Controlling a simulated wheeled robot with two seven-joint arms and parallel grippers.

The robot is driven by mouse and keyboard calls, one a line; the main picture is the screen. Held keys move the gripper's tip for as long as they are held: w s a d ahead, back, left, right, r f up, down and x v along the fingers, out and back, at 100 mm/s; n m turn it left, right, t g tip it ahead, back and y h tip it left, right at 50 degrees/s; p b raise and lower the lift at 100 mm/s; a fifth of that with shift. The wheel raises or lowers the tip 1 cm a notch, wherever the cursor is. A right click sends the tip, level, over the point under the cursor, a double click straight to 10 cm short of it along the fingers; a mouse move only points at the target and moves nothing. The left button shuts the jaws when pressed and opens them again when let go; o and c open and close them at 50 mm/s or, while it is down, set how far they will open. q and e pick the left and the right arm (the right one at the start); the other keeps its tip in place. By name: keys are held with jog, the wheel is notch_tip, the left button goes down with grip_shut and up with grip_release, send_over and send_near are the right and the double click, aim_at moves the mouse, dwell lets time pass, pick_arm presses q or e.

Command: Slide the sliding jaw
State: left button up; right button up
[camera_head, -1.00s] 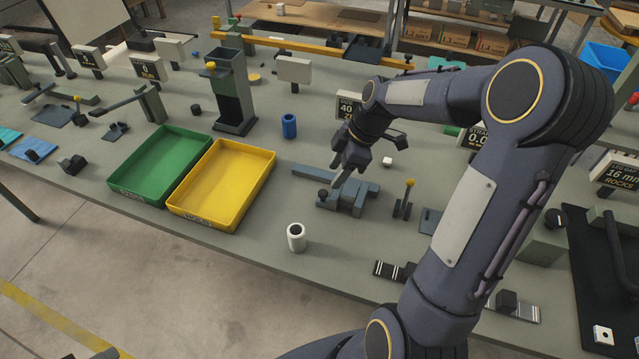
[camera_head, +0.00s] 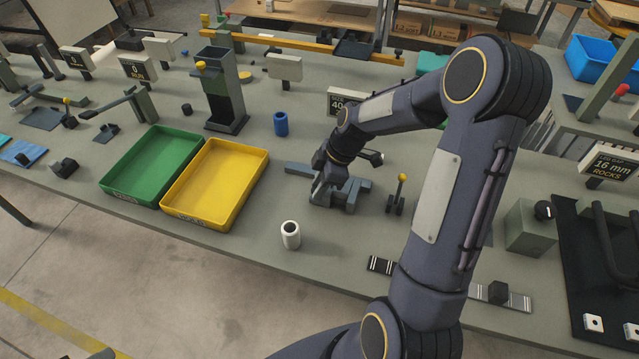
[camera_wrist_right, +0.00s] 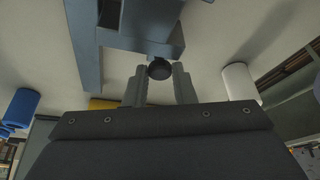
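A blue-grey vise-like fixture (camera_head: 352,194) with a flat bar (camera_head: 297,169) stands on the bench. My right gripper (camera_head: 320,180) is down at its left side, and its fingertips are hard to make out in the head view. In the right wrist view the fixture's blue-grey body (camera_wrist_right: 122,40) fills the top. A dark round knob (camera_wrist_right: 160,69) beside it sits between the two fingertips of my right gripper (camera_wrist_right: 160,75). The fingers stand apart on either side of the knob; I cannot tell whether they touch it. My left gripper is out of view.
A yellow tray (camera_head: 197,219) and a green tray (camera_head: 122,192) lie to the left. A white cylinder (camera_head: 290,236) stands in front, a blue one (camera_head: 281,124) behind. A yellow-knobbed lever (camera_head: 402,180) stands close on the right. Bench between yellow tray and fixture is mostly clear.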

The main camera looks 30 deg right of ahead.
grip_shut()
jog(key=shift+w, duration=0.1)
jog(key=w+a+b, duration=0.1)
jog(key=w+a, duration=0.2)
jog(key=shift+w, duration=0.2)
jog(key=shift+d, duration=0.1)
jog(key=o, duration=0.7)
grip_release()
jog(key=shift+s, duration=0.1)
jog(key=v, duration=0.8)
jog(key=shift+b, duration=0.4)
